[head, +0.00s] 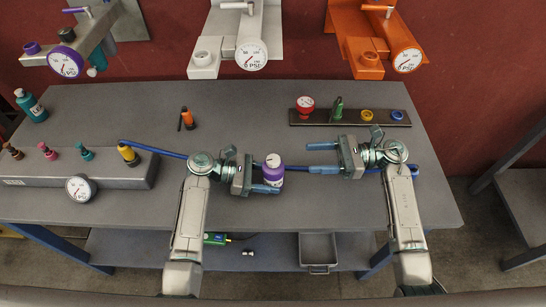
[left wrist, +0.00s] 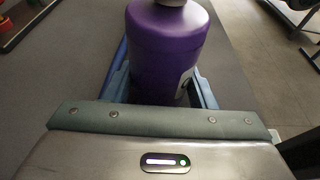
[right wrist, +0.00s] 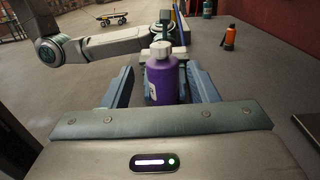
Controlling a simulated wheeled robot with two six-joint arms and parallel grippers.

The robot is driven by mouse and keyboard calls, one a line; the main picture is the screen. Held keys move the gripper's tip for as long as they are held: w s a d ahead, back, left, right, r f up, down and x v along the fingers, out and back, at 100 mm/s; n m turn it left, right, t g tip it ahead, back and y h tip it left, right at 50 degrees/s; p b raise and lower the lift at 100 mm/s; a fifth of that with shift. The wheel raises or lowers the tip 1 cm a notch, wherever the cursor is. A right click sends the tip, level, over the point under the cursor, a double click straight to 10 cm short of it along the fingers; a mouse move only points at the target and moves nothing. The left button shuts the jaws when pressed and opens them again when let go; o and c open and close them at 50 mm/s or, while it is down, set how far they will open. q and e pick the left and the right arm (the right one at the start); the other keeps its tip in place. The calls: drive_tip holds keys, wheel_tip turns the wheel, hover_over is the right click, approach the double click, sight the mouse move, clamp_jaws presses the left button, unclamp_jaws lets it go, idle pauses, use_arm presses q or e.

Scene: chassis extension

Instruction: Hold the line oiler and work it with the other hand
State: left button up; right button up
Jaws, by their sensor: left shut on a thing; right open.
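The line oiler appears to be the purple bottle (head: 273,172) with a pale cap and a white label. My left gripper (head: 273,180) is shut on it, with one finger on each side, and holds it upright. The bottle fills the top of the left wrist view (left wrist: 168,50). My right gripper (head: 312,158) is open and empty, to the right of the bottle in the head view, pointing at it with a small gap. In the right wrist view the bottle (right wrist: 162,82) shows between the open fingers. Its base is hidden in the head view.
The grey table (head: 240,105) has an orange bottle (head: 188,119), a teal bottle (head: 30,106), a grey manifold (head: 75,172) with several coloured fittings, and a dark rack (head: 350,116) with several parts. Gauge assemblies hang on the red wall. The table's back middle is clear.

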sight(273, 159)
drive_tip(key=a, duration=1.1)
drive_tip(key=shift+s+a+f, duration=0.1)
drive_tip(key=shift+s+a, duration=0.1)
drive_tip(key=shift+a, duration=0.15)
drive_tip(key=c, duration=1)
drive_tip(key=shift+n+g+h, duration=0.4)
drive_tip(key=shift+n+g, duration=0.65)
drive_tip(key=shift+g, duration=0.6)
drive_tip(key=shift+n+g+h, duration=0.4)
drive_tip(key=shift+n+g, duration=0.65)
drive_tip(key=shift+g, duration=0.6)
drive_tip(key=o, duration=1)
drive_tip(key=v, duration=0.7)
drive_tip(key=shift+d, duration=0.25)
